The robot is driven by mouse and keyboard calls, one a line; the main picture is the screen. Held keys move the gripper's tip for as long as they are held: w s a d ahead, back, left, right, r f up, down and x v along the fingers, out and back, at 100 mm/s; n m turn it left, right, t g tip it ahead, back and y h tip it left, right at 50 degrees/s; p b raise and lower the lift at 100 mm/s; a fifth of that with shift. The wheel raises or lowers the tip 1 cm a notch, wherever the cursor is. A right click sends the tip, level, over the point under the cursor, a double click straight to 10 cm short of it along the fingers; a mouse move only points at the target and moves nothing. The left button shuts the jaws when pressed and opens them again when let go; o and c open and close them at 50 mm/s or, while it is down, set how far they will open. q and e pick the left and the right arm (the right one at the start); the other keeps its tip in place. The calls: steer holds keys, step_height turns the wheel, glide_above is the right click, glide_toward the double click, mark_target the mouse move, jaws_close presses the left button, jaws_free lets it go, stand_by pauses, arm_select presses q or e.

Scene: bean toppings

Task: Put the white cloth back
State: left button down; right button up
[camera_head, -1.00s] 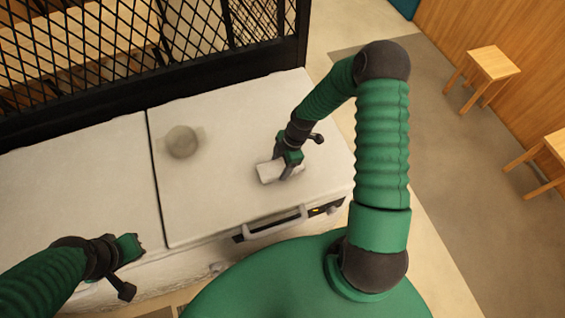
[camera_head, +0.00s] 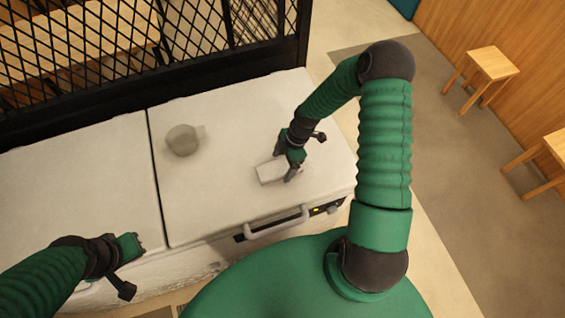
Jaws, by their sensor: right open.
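The white cloth (camera_head: 268,173) lies as a small folded block on the white counter top, right of its middle and near the front edge. My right gripper (camera_head: 289,174) is open at the cloth's right end, with its fingers pointing down. I cannot tell whether the fingers touch the cloth. My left gripper (camera_head: 137,246) is at the lower left, in front of the counter's front edge and far from the cloth. Its fingers are too small to tell open from shut.
A round grey-beige object (camera_head: 182,140) with a pale tab sits left of the cloth. The white counter (camera_head: 215,205) has a dark seam and a front handle (camera_head: 276,222). A black mesh screen (camera_head: 150,80) stands along the back. Wooden stools (camera_head: 492,62) are at the right.

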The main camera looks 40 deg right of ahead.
steer(key=v, duration=0.2)
steer(key=d+b+v, duration=0.1)
steer(key=v, duration=0.2)
steer(key=d+v, duration=0.1)
steer(key=v, duration=0.2)
steer(key=shift+d, duration=0.1)
steer(key=s+a+r+m+t+h, duration=0.2)
steer(key=s+a+r+m+h, duration=0.1)
steer(key=s+a+r+m, duration=0.85)
arm_select(q)
steer(key=f+b, duration=0.2)
steer(key=d+f+b, duration=0.1)
steer(key=f+b, duration=0.1)
steer(key=f, duration=0.1)
steer(key=shift+s+d+f+b, duration=0.1)
steer(key=shift+s+f+b, duration=0.1)
steer(key=shift+b, duration=0.1)
arm_select(e)
step_height(320, 180, down, 5)
steer(key=w+m, duration=0.2)
steer(key=m, duration=0.1)
steer(key=shift+w+f+m, duration=0.15)
steer(key=shift+w+m, duration=0.2)
steer(key=shift+d, duration=0.15)
